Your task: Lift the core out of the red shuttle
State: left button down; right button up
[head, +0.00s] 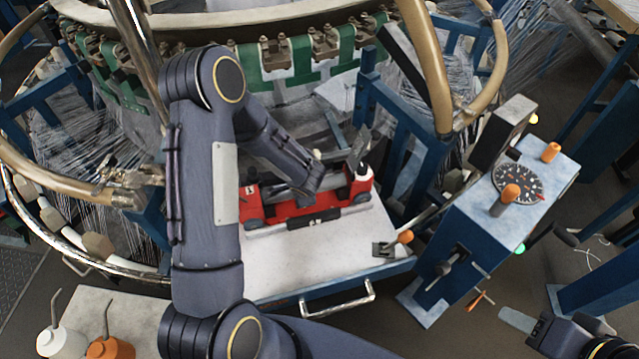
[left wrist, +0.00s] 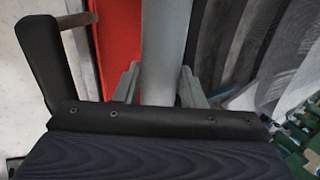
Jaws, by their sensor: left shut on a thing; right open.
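The red shuttle (head: 355,186) lies on a pale tray (head: 350,235) in the middle of the head view. My left arm reaches over it, and its hand partly hides the inside. In the left wrist view, the core is a smooth grey cylinder (left wrist: 163,45) alongside the red shuttle body (left wrist: 119,35). My left gripper (left wrist: 158,88) has one finger on each side of the core and is shut on it. Any gap between core and shuttle cannot be judged. My right gripper (head: 518,320) is open and empty at the lower right, far from the shuttle.
A blue control box (head: 470,235) with a dial (head: 518,182) stands right of the tray. The loom's ring and blue frame (head: 395,130) rise behind. White (head: 62,340) and orange (head: 110,347) bottles stand at lower left.

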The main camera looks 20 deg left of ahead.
pick_arm(q)
jog(key=shift+r, duration=0.5)
notch_tip(320, 180, up, 11)
jog(key=p, duration=0.6)
jog(key=shift+f, duration=0.2)
